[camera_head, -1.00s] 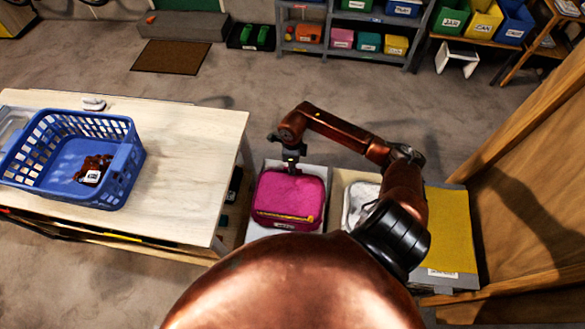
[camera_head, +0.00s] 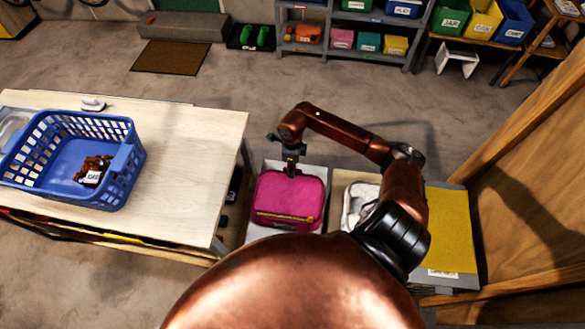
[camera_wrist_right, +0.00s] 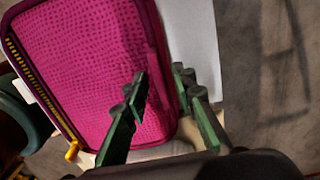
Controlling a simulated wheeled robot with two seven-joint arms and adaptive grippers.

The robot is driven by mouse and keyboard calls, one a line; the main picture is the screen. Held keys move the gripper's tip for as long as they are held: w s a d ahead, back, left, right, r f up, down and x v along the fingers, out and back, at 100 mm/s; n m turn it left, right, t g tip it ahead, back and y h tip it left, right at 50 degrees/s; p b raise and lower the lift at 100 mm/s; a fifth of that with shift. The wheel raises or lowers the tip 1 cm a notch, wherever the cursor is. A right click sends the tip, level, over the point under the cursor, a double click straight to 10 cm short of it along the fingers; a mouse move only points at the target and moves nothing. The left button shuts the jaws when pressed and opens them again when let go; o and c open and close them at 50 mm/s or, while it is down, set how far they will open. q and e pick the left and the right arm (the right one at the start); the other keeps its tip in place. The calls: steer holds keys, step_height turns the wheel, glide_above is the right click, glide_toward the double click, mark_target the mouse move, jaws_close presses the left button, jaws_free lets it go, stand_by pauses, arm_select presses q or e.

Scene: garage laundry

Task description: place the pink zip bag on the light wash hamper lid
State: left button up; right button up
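The pink zip bag (camera_head: 288,196) lies flat on a pale grey-white lid (camera_head: 314,171) just right of the wooden table. Its yellow zip faces the near side. I cannot read a label that names this lid as the light wash one. My right gripper (camera_head: 291,168) is at the bag's far edge. In the right wrist view, its green fingers (camera_wrist_right: 160,80) stand apart, one over the pink bag (camera_wrist_right: 85,60), the other beside its dark rim. No clear grip on the bag shows. My left gripper is not in view.
A blue basket (camera_head: 128,158) holding a brown item stands on the wooden table (camera_head: 190,150). Right of the bag are a white item (camera_head: 356,203), partly behind my arm, and a yellow surface (camera_head: 449,230). A wooden panel (camera_head: 530,170) bounds the right side. Bin shelves stand at the back.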

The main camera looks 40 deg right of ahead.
step_height(320, 180, up, 12)
steer(key=shift+f, duration=0.15)
steer(key=shift+d, duration=0.1)
stand_by(0.6)
